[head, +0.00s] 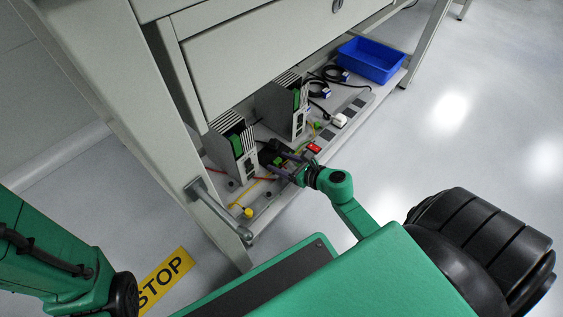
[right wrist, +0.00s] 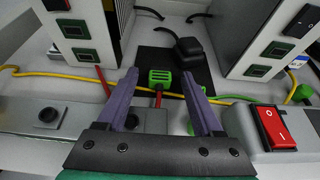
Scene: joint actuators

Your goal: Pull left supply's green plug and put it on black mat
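The left supply (head: 232,148) is a grey box with green sockets; its lower front also shows at the left of the right wrist view (right wrist: 88,22). A green plug (right wrist: 160,77) with a red lead appears at the front part of the black mat (right wrist: 190,62), between the two supplies; whether it rests flat there I cannot tell. My right gripper (right wrist: 159,76) is open, its purple fingers apart on either side of the plug and not touching it. In the head view the right gripper (head: 283,163) reaches the shelf near the mat. My left gripper is out of view.
A second supply (head: 284,105) stands to the right. A black adapter (right wrist: 188,50) lies on the mat's back part. A red rocker switch (right wrist: 277,127) is at front right. Yellow and red cables cross the shelf. A blue bin (head: 370,60) stands at the far right.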

